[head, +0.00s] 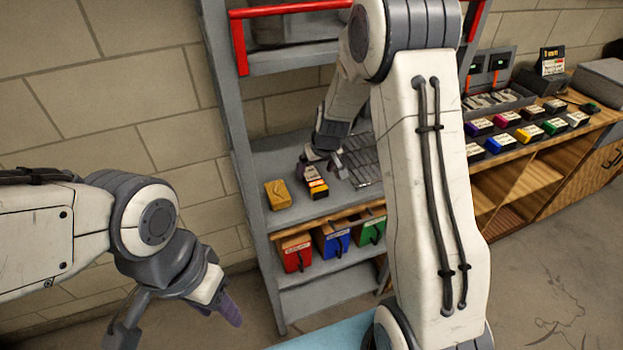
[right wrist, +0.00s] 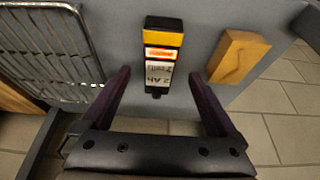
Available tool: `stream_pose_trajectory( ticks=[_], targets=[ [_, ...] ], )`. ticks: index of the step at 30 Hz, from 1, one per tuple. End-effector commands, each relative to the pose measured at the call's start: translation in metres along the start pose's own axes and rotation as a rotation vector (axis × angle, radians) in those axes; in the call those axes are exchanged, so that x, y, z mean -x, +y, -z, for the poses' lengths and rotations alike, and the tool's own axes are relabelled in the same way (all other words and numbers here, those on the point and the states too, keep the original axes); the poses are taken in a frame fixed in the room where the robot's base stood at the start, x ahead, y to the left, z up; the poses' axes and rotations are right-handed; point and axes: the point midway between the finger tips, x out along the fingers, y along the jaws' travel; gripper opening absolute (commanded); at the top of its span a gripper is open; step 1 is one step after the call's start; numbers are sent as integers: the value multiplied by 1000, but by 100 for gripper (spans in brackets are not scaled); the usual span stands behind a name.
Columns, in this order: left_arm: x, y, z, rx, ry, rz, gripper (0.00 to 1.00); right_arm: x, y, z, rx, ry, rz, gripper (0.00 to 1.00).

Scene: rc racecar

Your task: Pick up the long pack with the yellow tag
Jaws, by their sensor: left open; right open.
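The long pack with the yellow tag (right wrist: 163,60) lies on the grey shelf. It is black with a yellow band, an orange strip and a white "2 Ah" label. It also shows in the head view (head: 317,187), partly by my right gripper (head: 322,160). In the right wrist view my right gripper (right wrist: 160,76) is open, with one dark purple finger to each side of the pack's near end. Whether the fingers are level with the pack or above it I cannot tell. My left gripper (head: 229,310) is open and empty, away from the shelf at lower left.
A yellow-brown block (right wrist: 238,56) lies to the right of the pack and a wire rack (right wrist: 55,50) to its left. Red (head: 295,254), blue (head: 335,240) and green (head: 371,228) bins stand below. A wooden bench (head: 530,165) at right holds several coloured packs.

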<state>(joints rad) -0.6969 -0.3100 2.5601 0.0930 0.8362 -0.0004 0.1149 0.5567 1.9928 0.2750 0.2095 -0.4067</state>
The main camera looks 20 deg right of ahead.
Motion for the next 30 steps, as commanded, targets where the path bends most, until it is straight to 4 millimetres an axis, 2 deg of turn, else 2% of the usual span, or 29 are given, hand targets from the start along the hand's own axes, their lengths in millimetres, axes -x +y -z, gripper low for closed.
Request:
stream_pose_trajectory(
  ticks=[5,9,18,20,24,26,30],
  targets=[
    [9,1,0,0,0,0,50,-23,0,7,1,-4,1,94],
    [7,0,0,0,0,0,50,-42,0,7,1,-4,1,94],
    [7,0,0,0,0,0,50,-47,1,8,0,-1,0,94],
    [7,0,0,0,0,0,50,-47,1,8,0,-1,0,75],
    [7,0,0,0,0,0,50,-47,1,8,0,-1,0,21],
    [7,0,0,0,0,0,50,-47,1,8,0,-1,1,0],
    [7,0,0,0,0,0,50,-46,1,8,0,1,0,0]
  ],
)
